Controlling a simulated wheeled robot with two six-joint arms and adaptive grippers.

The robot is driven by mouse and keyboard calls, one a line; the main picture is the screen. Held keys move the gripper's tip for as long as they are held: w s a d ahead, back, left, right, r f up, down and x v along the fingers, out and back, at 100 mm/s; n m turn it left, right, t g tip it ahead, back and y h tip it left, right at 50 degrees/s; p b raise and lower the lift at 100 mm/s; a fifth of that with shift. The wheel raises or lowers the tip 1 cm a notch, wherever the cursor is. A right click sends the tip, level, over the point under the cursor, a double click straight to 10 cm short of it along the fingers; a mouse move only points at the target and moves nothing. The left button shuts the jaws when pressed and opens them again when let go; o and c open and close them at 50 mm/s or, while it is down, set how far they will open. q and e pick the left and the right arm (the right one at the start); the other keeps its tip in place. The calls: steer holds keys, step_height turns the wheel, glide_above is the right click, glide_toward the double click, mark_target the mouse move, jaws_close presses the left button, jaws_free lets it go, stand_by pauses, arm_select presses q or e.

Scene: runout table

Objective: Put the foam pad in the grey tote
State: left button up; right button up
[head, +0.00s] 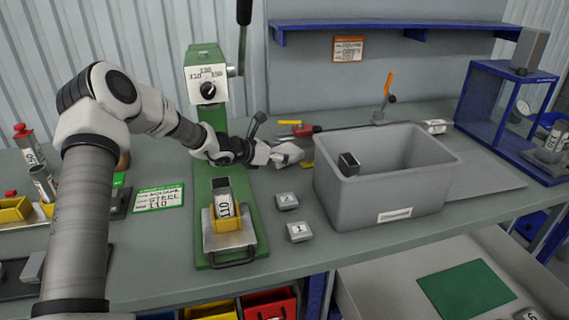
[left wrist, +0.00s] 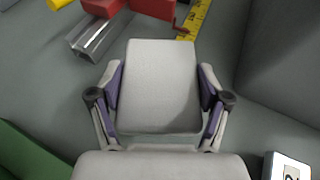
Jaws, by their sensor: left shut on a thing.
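The foam pad (left wrist: 160,72) is a pale grey-white block between the fingers of my left gripper (left wrist: 161,88) in the left wrist view. My left gripper is shut on it, with one finger on each side. In the head view my left gripper (head: 272,154) is at the middle, left of the grey tote (head: 385,205), and the pad (head: 289,153) shows pale at its tip. The pad is outside the tote, beside its left rear corner. The tote is open at the top and holds a dark-topped block (head: 348,163) near its left wall. My right gripper is not in view.
A green press (head: 205,168) with a weight in its yellow holder stands left of the tote. Two small numbered blocks (head: 287,201) (head: 299,231) lie between them. Red and yellow tools (head: 300,130) lie behind the gripper. A blue frame (head: 490,105) stands at the right.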

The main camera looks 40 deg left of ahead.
mark_target(284, 170)
arm_select(q)
steer(key=shift+w+d+f, duration=0.1)
steer(key=shift+w+f, duration=0.05)
steer(key=shift+f, duration=0.75)
steer(key=shift+w+f, duration=0.15)
steer(key=shift+f, duration=0.9)
steer(key=o, duration=0.7)
